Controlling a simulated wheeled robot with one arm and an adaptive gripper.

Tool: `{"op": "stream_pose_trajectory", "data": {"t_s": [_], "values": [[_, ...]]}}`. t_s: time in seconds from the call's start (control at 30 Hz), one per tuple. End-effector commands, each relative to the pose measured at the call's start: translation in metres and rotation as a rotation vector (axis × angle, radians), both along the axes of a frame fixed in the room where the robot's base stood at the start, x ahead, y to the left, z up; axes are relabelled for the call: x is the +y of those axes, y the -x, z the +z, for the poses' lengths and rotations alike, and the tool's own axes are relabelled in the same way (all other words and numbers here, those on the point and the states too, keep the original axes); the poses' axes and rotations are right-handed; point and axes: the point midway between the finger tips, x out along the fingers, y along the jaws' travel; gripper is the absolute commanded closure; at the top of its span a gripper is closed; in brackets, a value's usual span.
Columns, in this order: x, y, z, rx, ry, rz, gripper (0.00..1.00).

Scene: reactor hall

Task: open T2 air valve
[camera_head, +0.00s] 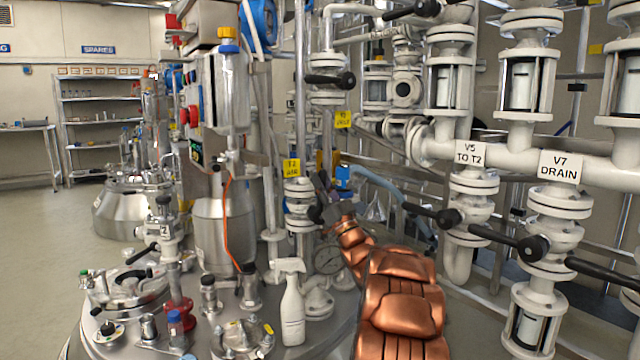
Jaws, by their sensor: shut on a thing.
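A yellow tag reading T2 AIR (292,168) hangs at the middle of the head view. Just below it is the white flanged T2 air valve (299,192) on an upright pipe. My copper-coloured arm reaches up from the bottom right to this valve. My dark gripper (322,204) is at the valve's right side, shut on its handle. The handle is mostly hidden by the fingers, so its angle cannot be told.
A white spray bottle (291,302) stands on the steel vessel lid (240,338) in front. A pressure gauge (328,260) sits close beside my arm. The V5 tag (470,154) and V7 tag (560,167) mark valves with black handles at right. Open floor lies at far left.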

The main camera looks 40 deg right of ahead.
Motion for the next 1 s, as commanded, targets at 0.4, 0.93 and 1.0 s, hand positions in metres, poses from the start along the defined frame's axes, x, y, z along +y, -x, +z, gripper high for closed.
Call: {"op": "stream_pose_trajectory", "data": {"t_s": [0.4,0.93,1.0], "values": [[0.010,-0.006,0.002,0.017,0.106,-0.001,1.00],[0.011,-0.007,0.001,0.019,0.108,0.001,0.63],[0.010,-0.007,0.001,0.019,0.107,0.000,0.56]]}}
